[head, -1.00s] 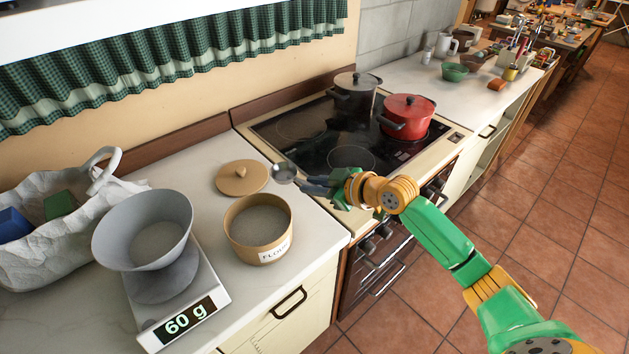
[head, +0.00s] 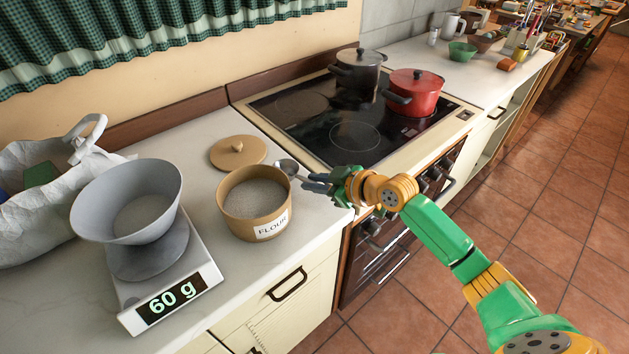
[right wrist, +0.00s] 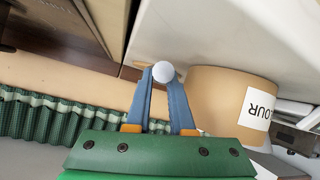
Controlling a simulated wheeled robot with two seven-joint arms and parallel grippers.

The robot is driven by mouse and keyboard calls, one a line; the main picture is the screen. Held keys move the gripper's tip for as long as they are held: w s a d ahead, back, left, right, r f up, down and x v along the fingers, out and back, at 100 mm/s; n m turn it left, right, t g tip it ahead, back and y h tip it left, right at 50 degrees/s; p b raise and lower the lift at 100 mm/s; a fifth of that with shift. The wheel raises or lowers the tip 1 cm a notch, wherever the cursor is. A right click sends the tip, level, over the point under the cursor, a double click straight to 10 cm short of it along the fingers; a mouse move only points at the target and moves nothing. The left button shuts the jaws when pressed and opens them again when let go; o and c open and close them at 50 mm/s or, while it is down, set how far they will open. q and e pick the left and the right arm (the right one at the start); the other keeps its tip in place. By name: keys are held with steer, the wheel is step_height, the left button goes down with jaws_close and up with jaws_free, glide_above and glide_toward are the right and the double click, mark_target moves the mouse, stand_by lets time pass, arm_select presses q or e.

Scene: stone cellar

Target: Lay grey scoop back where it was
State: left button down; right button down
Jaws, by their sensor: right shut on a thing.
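The grey scoop (head: 287,167) is in my right gripper (head: 318,182), which is shut on its handle. In the head view its small round bowl points left, just behind and right of the round flour tub (head: 268,228). I cannot tell whether the scoop touches the counter. In the right wrist view a pale round end of the scoop (right wrist: 163,73) shows between the fingertips of the right gripper (right wrist: 165,88), with the flour tub (right wrist: 215,98) close on the right. The tub is open and holds flour. My left gripper is not in view.
A wooden lid (head: 237,153) lies behind the tub. A scale (head: 190,297) reading 60 g carries a grey bowl (head: 140,225) at left. The hob holds a red pot (head: 418,98) and a dark pot (head: 357,75). Bare counter (head: 310,220) lies right of the tub.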

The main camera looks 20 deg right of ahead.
steer(key=shift+f+b, duration=0.5)
steer(key=shift+f, duration=0.15)
steer(key=shift+c, duration=1.9)
jaws_free()
step_height(320, 180, up, 9)
steer(key=p, duration=0.9)
steer(key=shift+r, duration=0.2)
steer(key=shift+f, duration=0.15)
